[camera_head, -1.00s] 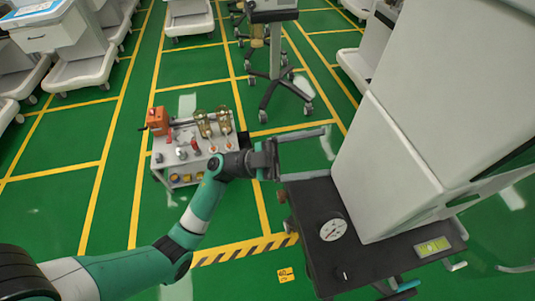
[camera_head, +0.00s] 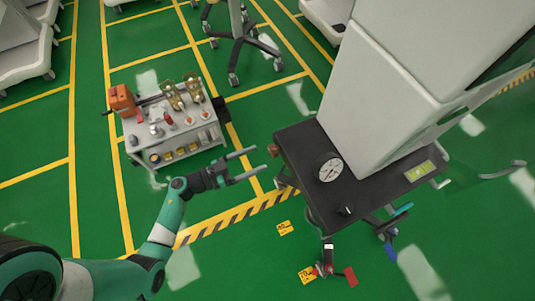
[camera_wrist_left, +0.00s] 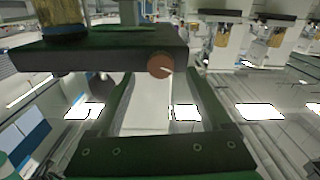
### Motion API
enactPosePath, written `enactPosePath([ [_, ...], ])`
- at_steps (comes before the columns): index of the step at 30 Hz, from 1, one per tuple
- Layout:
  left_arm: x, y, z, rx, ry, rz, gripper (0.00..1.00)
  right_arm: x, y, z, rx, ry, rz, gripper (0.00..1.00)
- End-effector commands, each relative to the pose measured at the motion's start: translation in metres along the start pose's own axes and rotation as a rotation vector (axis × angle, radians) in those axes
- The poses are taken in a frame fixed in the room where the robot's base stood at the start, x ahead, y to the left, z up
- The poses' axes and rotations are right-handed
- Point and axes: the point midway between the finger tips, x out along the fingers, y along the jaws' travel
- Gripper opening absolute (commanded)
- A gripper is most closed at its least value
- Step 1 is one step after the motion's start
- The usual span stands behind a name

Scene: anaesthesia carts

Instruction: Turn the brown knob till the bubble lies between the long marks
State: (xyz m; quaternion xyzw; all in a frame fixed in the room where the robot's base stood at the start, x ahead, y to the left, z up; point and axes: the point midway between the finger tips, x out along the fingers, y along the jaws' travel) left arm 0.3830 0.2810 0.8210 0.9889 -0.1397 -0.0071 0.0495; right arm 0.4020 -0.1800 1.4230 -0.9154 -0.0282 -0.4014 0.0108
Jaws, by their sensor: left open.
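The brown knob (camera_head: 273,150) sticks out from the left edge of the dark cart top (camera_head: 310,196). It also shows in the left wrist view (camera_wrist_left: 160,65), round, on the front of a dark slab. My left gripper (camera_head: 261,159) is open and empty, pointing at the knob from the left. In the left wrist view the knob appears between the fingertips, apparently just beyond them and not gripped. The yellow-green bubble level (camera_head: 420,171) lies at the right of the cart top. Its bubble and marks are too small to read. My right gripper is not in view.
A white dial (camera_head: 331,169) and a small black knob (camera_head: 346,210) sit on the cart top beside a large pale housing (camera_head: 385,90). A low equipment trolley (camera_head: 172,135) stands left, beyond my left gripper. Green floor lies open between.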

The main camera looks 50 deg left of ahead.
Motion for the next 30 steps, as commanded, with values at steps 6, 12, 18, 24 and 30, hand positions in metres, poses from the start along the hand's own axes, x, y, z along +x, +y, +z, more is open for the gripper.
enactPosePath([
  [6, 0.041, 0.0, 0.002, 0.002, 0.001, 0.003, 0.81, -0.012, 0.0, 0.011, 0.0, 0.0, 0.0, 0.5],
  [12, 0.051, 0.0, 0.0, 0.001, 0.001, -0.001, 0.81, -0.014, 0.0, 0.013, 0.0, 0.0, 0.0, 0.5],
  [18, 0.051, -0.001, -0.001, 0.001, 0.001, -0.002, 0.79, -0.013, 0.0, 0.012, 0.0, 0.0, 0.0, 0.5],
  [24, 0.051, -0.001, 0.0, 0.001, 0.001, -0.001, 0.43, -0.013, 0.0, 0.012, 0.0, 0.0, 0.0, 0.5],
  [30, 0.051, -0.001, 0.0, 0.001, 0.001, -0.001, 0.07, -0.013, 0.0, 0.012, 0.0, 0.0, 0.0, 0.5],
])
